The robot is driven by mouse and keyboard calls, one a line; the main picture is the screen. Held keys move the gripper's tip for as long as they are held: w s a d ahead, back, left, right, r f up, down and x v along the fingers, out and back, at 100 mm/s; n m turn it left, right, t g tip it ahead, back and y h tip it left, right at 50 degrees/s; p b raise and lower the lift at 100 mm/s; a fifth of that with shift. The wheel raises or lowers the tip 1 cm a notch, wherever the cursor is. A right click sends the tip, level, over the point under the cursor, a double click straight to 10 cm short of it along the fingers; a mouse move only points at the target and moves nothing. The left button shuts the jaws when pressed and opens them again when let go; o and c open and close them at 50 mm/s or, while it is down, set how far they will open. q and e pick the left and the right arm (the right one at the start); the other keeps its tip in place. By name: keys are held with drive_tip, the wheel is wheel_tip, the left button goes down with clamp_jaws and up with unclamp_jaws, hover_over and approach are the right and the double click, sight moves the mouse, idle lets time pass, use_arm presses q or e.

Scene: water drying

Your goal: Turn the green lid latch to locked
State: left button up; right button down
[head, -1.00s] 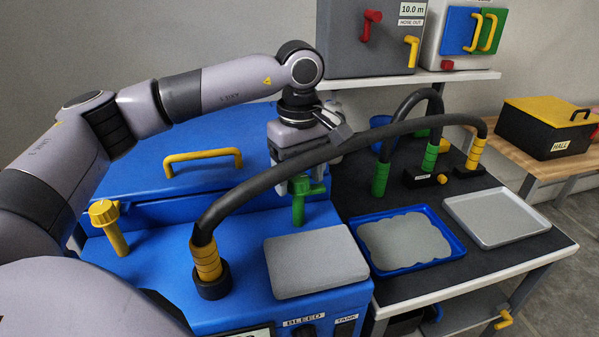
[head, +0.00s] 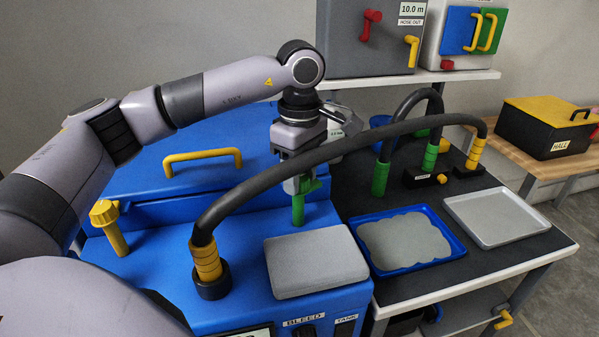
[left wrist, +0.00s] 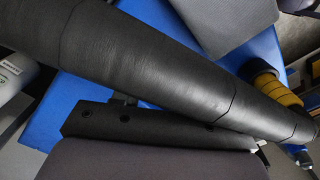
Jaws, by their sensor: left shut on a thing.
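The green lid latch (head: 298,211) stands upright on the blue machine, just behind the grey pad, with its green top partly covered by my gripper. My left gripper (head: 298,184) points down and is shut on the latch's top. The black hose passes in front of the gripper and hides part of it. The blue lid (head: 140,188) with a yellow handle lies flat to the left of the latch. In the left wrist view the hose covers the middle, and neither the latch nor the fingertips can be seen. My right gripper is in no view.
The thick black hose (head: 330,152) arches from the yellow-banded fitting across to the side table, close to my gripper; it also crosses the left wrist view (left wrist: 170,65). A yellow latch (head: 110,226) stands at left. The grey pad (head: 315,262) lies in front.

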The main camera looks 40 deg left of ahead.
use_arm(q)
drive_tip(key=n, duration=0.6)
drive_tip(key=shift+w, duration=0.1)
drive_tip(key=n+p, duration=0.1)
drive_tip(key=n, duration=0.6)
drive_tip(key=shift+a, duration=0.1)
drive_tip(key=shift+w+n, duration=0.1)
drive_tip(key=shift+n, duration=0.2)
drive_tip(key=o, duration=1.1)
drive_tip(key=shift+c, duration=0.2)
drive_tip(key=shift+r, duration=0.1)
wheel_tip(320, 180, up, 7)
drive_tip(key=shift+r, duration=0.1)
